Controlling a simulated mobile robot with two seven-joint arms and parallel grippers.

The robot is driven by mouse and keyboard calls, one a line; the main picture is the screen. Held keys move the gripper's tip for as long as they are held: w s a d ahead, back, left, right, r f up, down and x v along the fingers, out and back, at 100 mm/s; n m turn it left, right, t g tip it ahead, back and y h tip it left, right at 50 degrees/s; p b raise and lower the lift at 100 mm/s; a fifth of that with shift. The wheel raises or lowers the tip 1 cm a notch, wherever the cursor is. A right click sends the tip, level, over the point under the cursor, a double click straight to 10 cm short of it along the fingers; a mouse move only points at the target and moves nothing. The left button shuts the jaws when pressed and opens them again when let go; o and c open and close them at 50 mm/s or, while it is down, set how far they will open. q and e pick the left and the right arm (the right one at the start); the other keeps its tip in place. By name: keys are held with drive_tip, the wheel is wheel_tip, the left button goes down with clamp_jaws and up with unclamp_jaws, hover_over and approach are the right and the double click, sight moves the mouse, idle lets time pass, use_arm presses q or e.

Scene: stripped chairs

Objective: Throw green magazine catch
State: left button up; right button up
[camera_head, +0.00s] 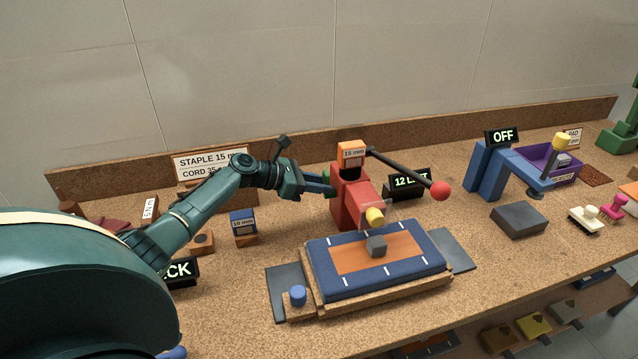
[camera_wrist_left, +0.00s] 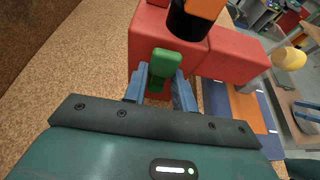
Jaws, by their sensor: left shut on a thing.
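The green magazine catch (camera_wrist_left: 163,66) is a small green lever on the side of the red stapling machine (camera_wrist_left: 218,57). In the left wrist view my left gripper (camera_wrist_left: 161,86) has its two blue fingers on either side of the catch's lower part, shut on it. In the head view the red machine (camera_head: 348,191) stands mid-bench with an orange "15 mm" block (camera_head: 352,153) on top and a black lever ending in a red ball (camera_head: 440,190). My left gripper (camera_head: 326,183) reaches its left side; the catch is mostly hidden there.
A blue pad with an orange panel (camera_head: 343,262) lies in front of the machine, with a grey block on it. A blue "10 mm" block (camera_head: 243,223) stands left. A blue press (camera_head: 487,170) and purple bin (camera_head: 553,163) are right.

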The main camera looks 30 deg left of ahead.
use_arm(q)
drive_tip(key=o, duration=1)
drive_tip(key=v, duration=1.3)
drive_tip(key=shift+b, duration=0.4)
drive_tip(key=shift+s+d, duration=0.1)
drive_tip(key=shift+s, duration=0.05)
